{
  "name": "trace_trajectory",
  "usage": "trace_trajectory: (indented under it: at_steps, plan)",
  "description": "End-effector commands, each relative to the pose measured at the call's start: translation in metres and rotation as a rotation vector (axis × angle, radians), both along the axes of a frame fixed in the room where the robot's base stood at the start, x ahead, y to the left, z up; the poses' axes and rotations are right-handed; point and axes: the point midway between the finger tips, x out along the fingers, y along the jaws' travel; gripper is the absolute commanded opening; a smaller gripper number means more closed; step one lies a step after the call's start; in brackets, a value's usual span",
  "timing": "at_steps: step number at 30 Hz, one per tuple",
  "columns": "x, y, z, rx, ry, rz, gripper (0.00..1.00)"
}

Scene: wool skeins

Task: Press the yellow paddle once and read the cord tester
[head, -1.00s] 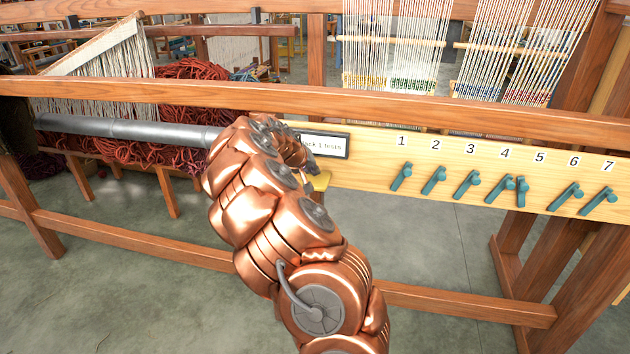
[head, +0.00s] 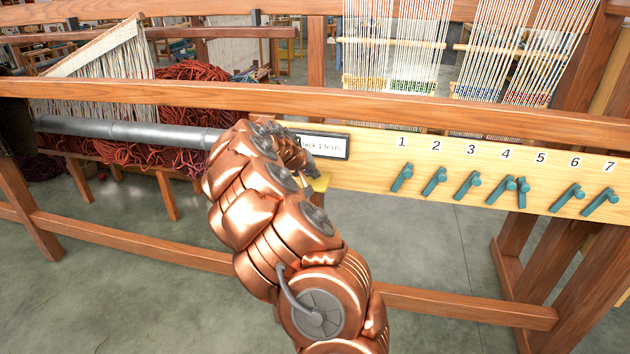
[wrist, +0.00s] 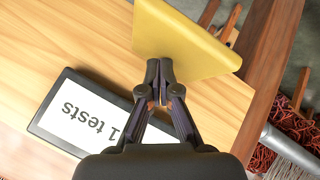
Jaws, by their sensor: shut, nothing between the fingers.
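The yellow paddle (wrist: 185,42) fills the top middle of the wrist view. In the head view only a small yellow part of it (head: 321,182) shows beside my copper arm. My gripper (wrist: 161,82) is shut and empty, its fingertips at the paddle's lower edge in the wrist view. I cannot tell whether they touch it. The dark-framed display (wrist: 88,112) beside it appears upside down there and reads "1 tests". In the head view the display (head: 330,146) is partly hidden by my arm, and its visible text ends in "ack 1 tests".
The pale wooden board (head: 372,168) carries several teal pegs (head: 402,178) numbered 1 to 7, most of them tilted. A wooden rail (head: 400,108) runs above it. A grey roller (head: 110,129) and red yarn (head: 195,85) lie at left.

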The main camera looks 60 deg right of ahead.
Motion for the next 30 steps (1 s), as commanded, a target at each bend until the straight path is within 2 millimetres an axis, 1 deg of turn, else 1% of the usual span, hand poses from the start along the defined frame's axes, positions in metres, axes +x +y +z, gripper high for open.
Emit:
trace_trajectory:
  at_steps: [30]
  plan:
    - [-0.001, 0.000, -0.012, 0.002, 0.002, -0.002, 0.00]
